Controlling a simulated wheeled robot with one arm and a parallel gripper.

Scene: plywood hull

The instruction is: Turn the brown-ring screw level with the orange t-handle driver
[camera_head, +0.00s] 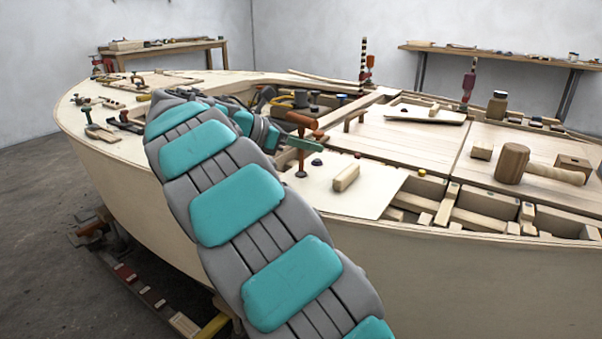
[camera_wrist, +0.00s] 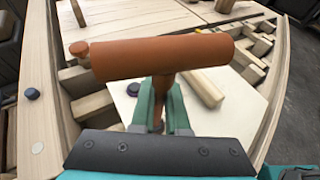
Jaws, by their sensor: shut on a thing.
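The orange t-handle driver (camera_head: 302,120) stands upright over the pale panel, its crossbar on top and its shaft running down to the panel. In the wrist view its crossbar (camera_wrist: 160,57) lies across the picture, slightly tilted. My gripper (camera_head: 303,143) is shut on the driver just below the crossbar; its green fingers (camera_wrist: 160,108) show on both sides of the stem. The driver's lower end meets a small brownish spot on the panel in the head view. I cannot make out the brown-ring screw or its height there; the fingers and handle hide that spot in the wrist view.
A dark blue screw head (camera_head: 316,162) sits close right of the driver. A pale wood block (camera_head: 346,177) lies on the panel (camera_head: 375,190). Open compartments with wood pieces border it at right. A mallet (camera_head: 513,163) lies farther right. Tools crowd the deck behind my gripper.

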